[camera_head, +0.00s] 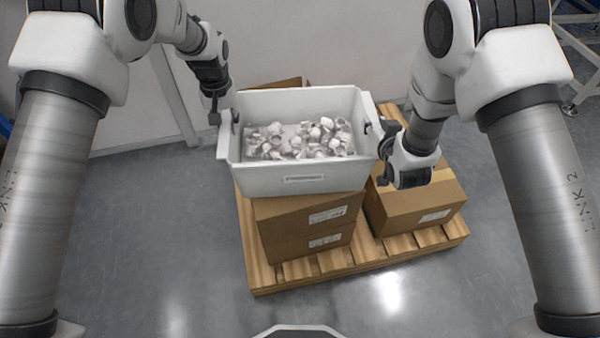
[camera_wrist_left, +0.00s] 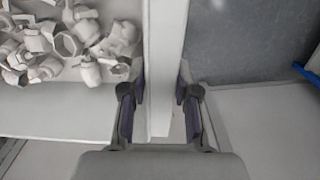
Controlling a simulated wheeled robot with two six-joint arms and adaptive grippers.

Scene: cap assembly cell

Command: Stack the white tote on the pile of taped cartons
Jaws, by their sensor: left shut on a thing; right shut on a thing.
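The white tote (camera_head: 305,180) is full of white cap-like parts (camera_head: 300,140). It is over the stack of taped cartons (camera_head: 307,232) on the left part of the pallet; I cannot tell whether it touches the top carton. My left gripper (camera_head: 222,118) is shut on the tote's left wall. In the left wrist view its two fingers (camera_wrist_left: 160,105) stand either side of the tote's wall (camera_wrist_left: 165,60), with the parts on the left. My right gripper (camera_head: 380,150) is shut on the tote's right wall. The tote hides most of the carton tops behind it.
A wooden pallet (camera_head: 262,272) carries the cartons. Another taped carton (camera_head: 415,205) stands at the right, below my right gripper. A pale wall (camera_head: 300,50) is close behind. The grey floor (camera_head: 160,230) is clear at left and front. A blue-framed rack (camera_head: 580,60) stands at far right.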

